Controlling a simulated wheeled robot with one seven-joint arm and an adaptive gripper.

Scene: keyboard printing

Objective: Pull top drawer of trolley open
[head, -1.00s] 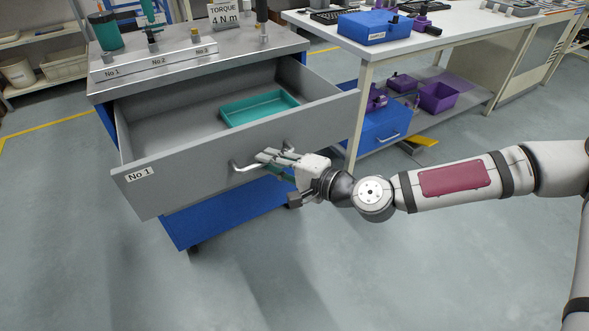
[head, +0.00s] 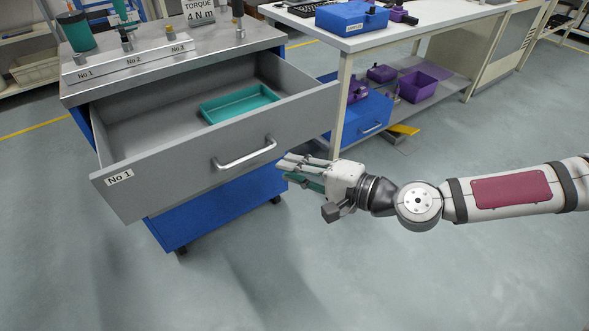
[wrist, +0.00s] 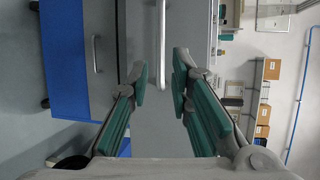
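The trolley's top drawer (head: 140,195), labelled No 1, stands pulled well out in the head view. Its silver bar handle (head: 245,152) is bare, and it also shows upright in the wrist view (wrist: 160,35). A green tray (head: 240,104) lies inside the drawer. My gripper (head: 283,170) is just right of the handle and apart from it. In the wrist view my gripper (wrist: 160,75) has its green-padded fingers spread with nothing between them, and the handle lies beyond the fingertips.
The trolley top (head: 160,68) carries a tool rack and a torque sign. A white workbench (head: 410,27) with blue and purple boxes stands behind to the right. The grey floor (head: 350,285) in front is clear.

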